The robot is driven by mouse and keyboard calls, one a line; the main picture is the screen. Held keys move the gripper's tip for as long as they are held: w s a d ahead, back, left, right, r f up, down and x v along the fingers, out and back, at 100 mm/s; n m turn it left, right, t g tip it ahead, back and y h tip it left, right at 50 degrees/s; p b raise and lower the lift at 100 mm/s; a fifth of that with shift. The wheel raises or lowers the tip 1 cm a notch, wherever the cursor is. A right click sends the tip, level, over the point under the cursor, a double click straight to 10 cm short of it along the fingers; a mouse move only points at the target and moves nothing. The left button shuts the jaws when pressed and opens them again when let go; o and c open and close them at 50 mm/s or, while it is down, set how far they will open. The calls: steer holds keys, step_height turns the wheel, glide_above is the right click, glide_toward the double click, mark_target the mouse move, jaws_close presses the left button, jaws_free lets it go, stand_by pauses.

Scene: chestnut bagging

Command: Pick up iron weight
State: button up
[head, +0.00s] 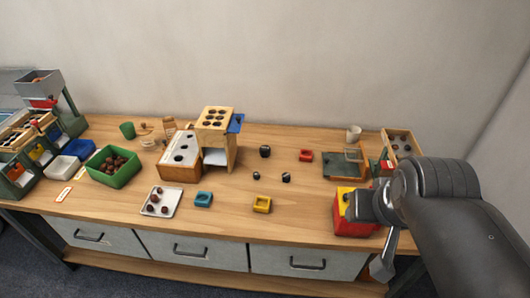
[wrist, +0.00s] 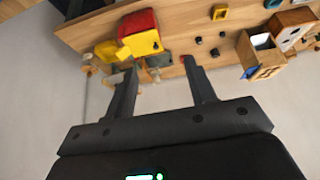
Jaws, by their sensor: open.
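Several small dark pieces that look like iron weights stand on the table. The largest dark weight (head: 265,151) is right of the wooden stand, and two smaller ones, a left one (head: 257,175) and a right one (head: 286,177), are in front of it. In the wrist view the largest dark weight (wrist: 215,52) and the smaller ones (wrist: 199,40) (wrist: 222,34) lie beyond and right of the fingertips. My gripper (wrist: 162,62) is open and empty, with nothing between its fingers. In the head view it is at the table's right front, beside the red and yellow box.
The red and yellow box (head: 349,224) is close to my gripper. A wooden stand (head: 216,165), a green bin of chestnuts (head: 122,176) and a white tray (head: 174,207) stand leftward. A balance (head: 345,165) is behind the box.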

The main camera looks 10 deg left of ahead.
steer(key=shift+o, duration=0.2)
steer(key=shift+o, duration=1.4)
